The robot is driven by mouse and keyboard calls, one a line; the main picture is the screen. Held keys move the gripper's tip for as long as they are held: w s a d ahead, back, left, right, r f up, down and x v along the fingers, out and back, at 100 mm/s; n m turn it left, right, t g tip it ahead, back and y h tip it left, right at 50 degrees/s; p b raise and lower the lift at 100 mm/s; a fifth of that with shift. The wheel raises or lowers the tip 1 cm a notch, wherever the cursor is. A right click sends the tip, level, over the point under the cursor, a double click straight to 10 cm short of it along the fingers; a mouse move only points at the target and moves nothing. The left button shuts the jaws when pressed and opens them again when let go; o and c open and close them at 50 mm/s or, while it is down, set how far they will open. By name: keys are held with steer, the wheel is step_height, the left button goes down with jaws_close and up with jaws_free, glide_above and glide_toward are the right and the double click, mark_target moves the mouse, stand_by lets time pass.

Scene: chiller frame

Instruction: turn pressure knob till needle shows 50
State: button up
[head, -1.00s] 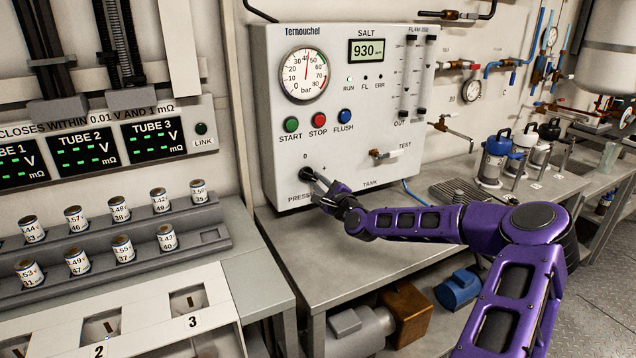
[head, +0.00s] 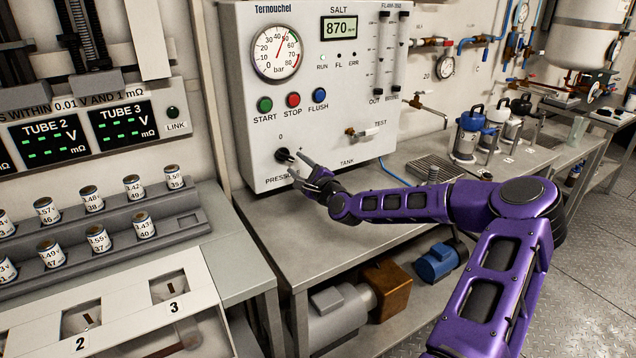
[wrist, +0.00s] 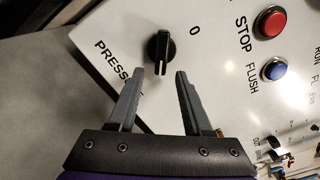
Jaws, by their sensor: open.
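The black pressure knob (head: 283,155) is at the lower left of the white Ternouchel panel (head: 222,100). In the wrist view the knob (wrist: 158,48) has its white mark toward the fingers. My gripper (head: 296,163) is open and empty just in front of the knob. In the wrist view its fingertips (wrist: 160,73) are apart, one to each side of the knob's near end, with no visible contact. The round bar gauge (head: 276,52) is at the panel's upper left. Its needle points up and right, roughly between 40 and 50; the exact value is hard to read.
START (head: 265,105), STOP (head: 293,100) and FLUSH (head: 319,95) buttons sit above the knob. The salt display (head: 339,27) reads 870. A rack of labelled cells (head: 90,225) stands at left. The bench (head: 275,230) below is clear.

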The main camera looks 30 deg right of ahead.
steer(key=s, duration=1.4)
steer(key=shift+s+d+p, duration=0.25)
steer(key=shift+s+p, duration=0.15)
